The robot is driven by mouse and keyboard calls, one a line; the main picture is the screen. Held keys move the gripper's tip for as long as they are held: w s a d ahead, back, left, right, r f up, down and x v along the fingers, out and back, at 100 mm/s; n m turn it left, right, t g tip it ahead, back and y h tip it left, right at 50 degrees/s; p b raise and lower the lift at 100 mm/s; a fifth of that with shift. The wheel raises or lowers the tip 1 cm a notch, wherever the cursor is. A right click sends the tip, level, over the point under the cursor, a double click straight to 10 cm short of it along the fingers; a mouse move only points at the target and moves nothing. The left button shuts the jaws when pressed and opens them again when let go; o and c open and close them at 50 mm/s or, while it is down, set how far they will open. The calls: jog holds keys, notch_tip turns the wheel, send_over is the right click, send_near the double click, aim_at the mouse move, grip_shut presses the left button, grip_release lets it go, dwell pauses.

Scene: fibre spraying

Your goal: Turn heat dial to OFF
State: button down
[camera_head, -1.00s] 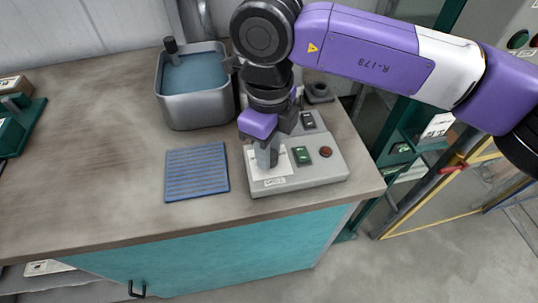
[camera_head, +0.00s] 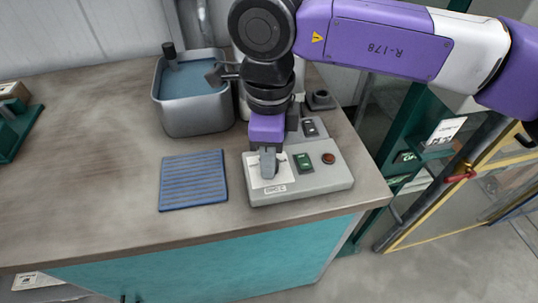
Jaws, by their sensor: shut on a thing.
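A grey control box (camera_head: 318,184) sits near the front right corner of the bench. My gripper (camera_head: 268,170) points down over the label plate at the box's left side. It is shut on the heat dial, which is mostly hidden between the fingers. I cannot read the dial's setting or the plate's marks.
A blue ribbed mat (camera_head: 193,181) lies left of the box. A metal basin of blue liquid (camera_head: 194,95) stands behind it. A small dark holder (camera_head: 320,98) is at the back right.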

jog(key=shift+r, duration=0.1)
jog(key=c, duration=1.1)
grip_release()
jog(key=shift+o, duration=0.2)
notch_tip(320, 180, up, 8)
jog(key=shift+f, duration=0.15)
jog(key=shift+a, duration=0.1)
